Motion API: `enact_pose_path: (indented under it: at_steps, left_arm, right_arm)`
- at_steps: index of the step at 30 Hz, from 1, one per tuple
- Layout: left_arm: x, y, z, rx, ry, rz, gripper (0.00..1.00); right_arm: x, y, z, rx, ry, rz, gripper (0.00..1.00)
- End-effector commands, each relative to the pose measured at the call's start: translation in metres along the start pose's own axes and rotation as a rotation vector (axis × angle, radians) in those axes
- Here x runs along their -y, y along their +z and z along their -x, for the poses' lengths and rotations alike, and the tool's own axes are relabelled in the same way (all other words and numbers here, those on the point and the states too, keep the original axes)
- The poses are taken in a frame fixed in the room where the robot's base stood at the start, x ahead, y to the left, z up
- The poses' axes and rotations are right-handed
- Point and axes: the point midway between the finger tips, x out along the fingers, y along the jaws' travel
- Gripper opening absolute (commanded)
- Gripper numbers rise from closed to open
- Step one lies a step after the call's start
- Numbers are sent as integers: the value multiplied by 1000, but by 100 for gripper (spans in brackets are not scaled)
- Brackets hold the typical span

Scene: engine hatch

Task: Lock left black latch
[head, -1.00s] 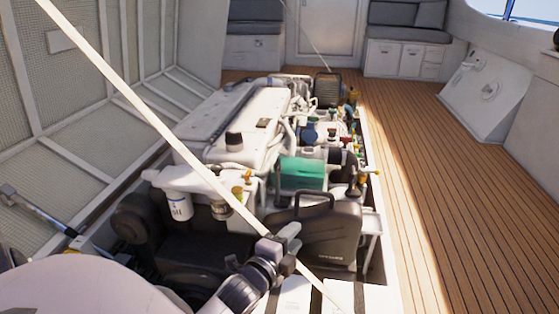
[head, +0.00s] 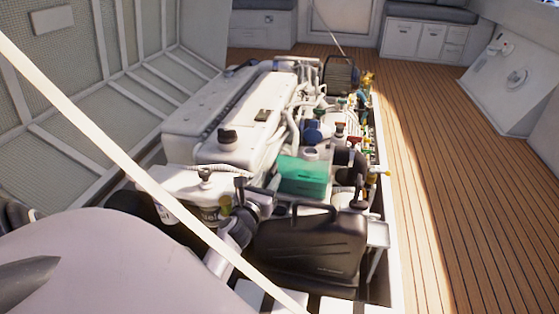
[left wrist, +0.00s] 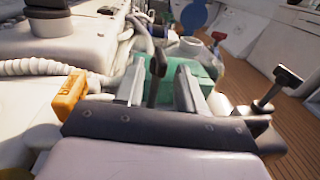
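My left gripper (head: 256,194) reaches over the front of the engine, left of a black jerry can. In the left wrist view, its two grey fingers (left wrist: 160,90) are apart. A thin upright black lever (left wrist: 156,68) shows between them, and I cannot tell whether they touch it. It looks like a latch handle, but its base is hidden behind the gripper's dark palm. A second black latch with a T-shaped handle (left wrist: 283,80) stands tilted at the right of that view. My right gripper is not in view.
The black jerry can (head: 318,248) stands right of the gripper. A green box (head: 303,177) lies behind it. An orange-yellow part (left wrist: 70,95) sits close to the left finger. The white engine (head: 225,125) fills the middle. The wooden deck (head: 440,170) at right is clear.

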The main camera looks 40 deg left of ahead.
Motion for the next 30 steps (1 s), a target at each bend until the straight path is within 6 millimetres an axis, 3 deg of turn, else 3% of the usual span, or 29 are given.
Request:
enact_pose_path:
  at_steps: [16, 29, 30]
  left_arm:
    - [0, 0, -62, 1, 0, 1, 38]
    - [0, 0, -70, 1, 0, 1, 38]
    - [0, 0, -70, 1, 0, 1, 29]
  right_arm:
    - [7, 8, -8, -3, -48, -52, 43]
    - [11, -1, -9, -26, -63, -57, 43]
    - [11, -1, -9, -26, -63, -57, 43]
